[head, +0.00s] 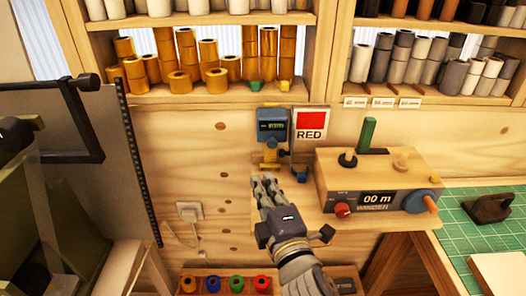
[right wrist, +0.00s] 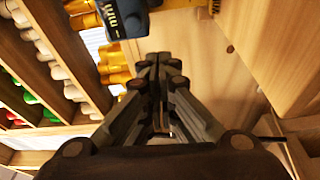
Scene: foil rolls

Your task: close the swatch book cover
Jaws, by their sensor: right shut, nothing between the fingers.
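My right gripper (head: 262,184) is shut and empty, raised in front of the wooden wall, below a blue device. In the right wrist view its fingers (right wrist: 157,62) are together with nothing between them. A white card with a red square and the word RED (head: 310,123) stands upright against the wall, above and to the right of the gripper, apart from it. I cannot tell whether this card is part of the swatch book. No open book cover can be made out clearly. My left gripper does not show.
The blue device (head: 272,125) is on the wall; it also shows in the right wrist view (right wrist: 122,15). A winder box (head: 375,180) stands right of the gripper. Shelves hold gold rolls (head: 217,81) and grey rolls. A green cutting mat (head: 458,232) lies at right; colored spools (head: 236,284) sit below.

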